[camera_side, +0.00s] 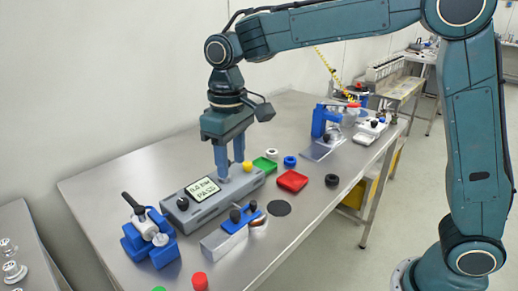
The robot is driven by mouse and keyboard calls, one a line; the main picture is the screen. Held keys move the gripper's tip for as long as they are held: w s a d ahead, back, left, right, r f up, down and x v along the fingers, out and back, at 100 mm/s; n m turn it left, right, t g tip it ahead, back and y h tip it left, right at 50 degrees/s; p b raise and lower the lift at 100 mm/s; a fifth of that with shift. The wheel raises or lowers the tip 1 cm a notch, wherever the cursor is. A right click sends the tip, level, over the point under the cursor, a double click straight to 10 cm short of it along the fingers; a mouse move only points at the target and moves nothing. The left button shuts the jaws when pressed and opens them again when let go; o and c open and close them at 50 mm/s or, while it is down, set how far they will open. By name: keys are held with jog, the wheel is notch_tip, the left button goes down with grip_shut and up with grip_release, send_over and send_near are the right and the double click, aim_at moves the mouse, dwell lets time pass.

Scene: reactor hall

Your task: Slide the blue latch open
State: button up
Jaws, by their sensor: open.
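The blue latch (246,219) appears to be the flat blue piece with dark knobs on top of a pale metal block (222,245), near the front middle of the table. How far it is slid along the block is too small to tell. My gripper (231,172) points down with its two blue fingers apart and nothing between them. In this view it is behind and above the latch, in front of or over the grey display box (210,208). Whether the fingertips touch the box cannot be told.
A blue clamp fixture (150,242) stands left. A red tray (292,181), a green tray (264,164), a black disc (279,208) and small round parts lie right of the gripper. A red cylinder (200,281) is in front. A blue press (325,122) stands at the back.

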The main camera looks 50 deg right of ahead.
aim_at(235, 213)
notch_tip(235, 213, down, 13)
jog(key=shift+f, duration=0.2)
dwell(0.5)
grip_shut()
